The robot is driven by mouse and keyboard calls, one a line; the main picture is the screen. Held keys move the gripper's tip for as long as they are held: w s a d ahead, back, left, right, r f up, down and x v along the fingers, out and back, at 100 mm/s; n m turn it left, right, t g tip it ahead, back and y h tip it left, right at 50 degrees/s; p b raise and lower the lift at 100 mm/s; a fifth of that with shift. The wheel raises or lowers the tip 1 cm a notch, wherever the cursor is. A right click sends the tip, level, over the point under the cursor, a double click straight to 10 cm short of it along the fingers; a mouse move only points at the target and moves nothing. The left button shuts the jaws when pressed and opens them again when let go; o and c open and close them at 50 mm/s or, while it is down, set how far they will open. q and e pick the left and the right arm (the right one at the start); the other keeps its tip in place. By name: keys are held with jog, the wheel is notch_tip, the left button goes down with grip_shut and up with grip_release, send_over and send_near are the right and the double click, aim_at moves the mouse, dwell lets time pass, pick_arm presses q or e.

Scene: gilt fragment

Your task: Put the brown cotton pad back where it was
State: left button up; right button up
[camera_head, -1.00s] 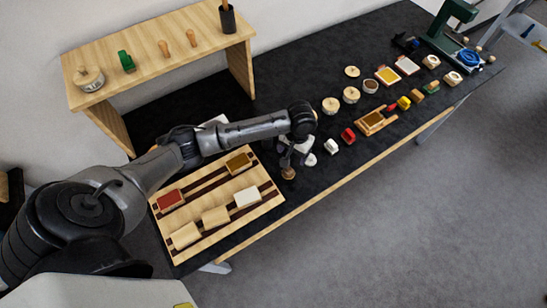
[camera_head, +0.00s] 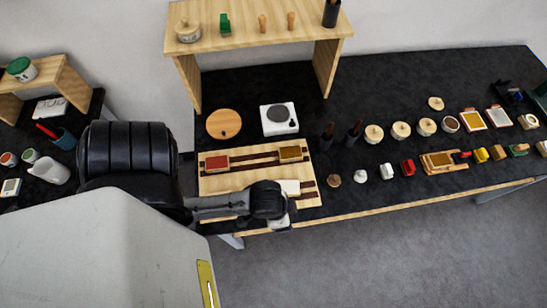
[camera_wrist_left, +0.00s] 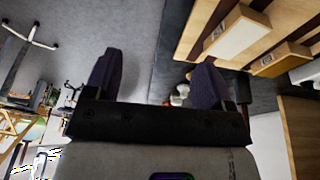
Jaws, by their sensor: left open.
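A small round brown piece (camera_head: 334,180), which looks like the brown cotton pad, stands on the black tabletop just right of the wooden board. A similar white piece (camera_head: 360,176) stands to its right. My left gripper (camera_head: 281,222) is over the board's front right edge, left of and nearer than the brown piece; its fingers are mostly hidden under my wrist. In the left wrist view the two dark fingers (camera_wrist_left: 155,72) are wide apart with nothing held between them. Small red and white items show beyond one finger; the brown pad is not clear there. My right gripper is not seen.
The wooden board (camera_head: 210,186) holds red (camera_head: 217,162), gold-brown (camera_head: 290,153) and white (camera_head: 290,187) blocks. Dark upright holders (camera_head: 327,135), round-lidded pots (camera_head: 400,131) and small blocks stand rightward. A wooden shelf (camera_head: 245,41) rises behind. The floor in front is clear.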

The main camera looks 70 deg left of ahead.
pick_arm(q)
jog(key=s, duration=0.1)
jog(key=a+r, duration=0.1)
jog(key=s, duration=0.1)
jog(key=shift+s+a+r+y, duration=0.25)
jog(key=shift+s+y, duration=0.1)
jog(key=shift+y, duration=0.05)
jog(key=shift+r, duration=0.1)
notch_tip(320, 180, up, 17)
jog(key=p, duration=1.6)
jog(key=shift+p, duration=0.4)
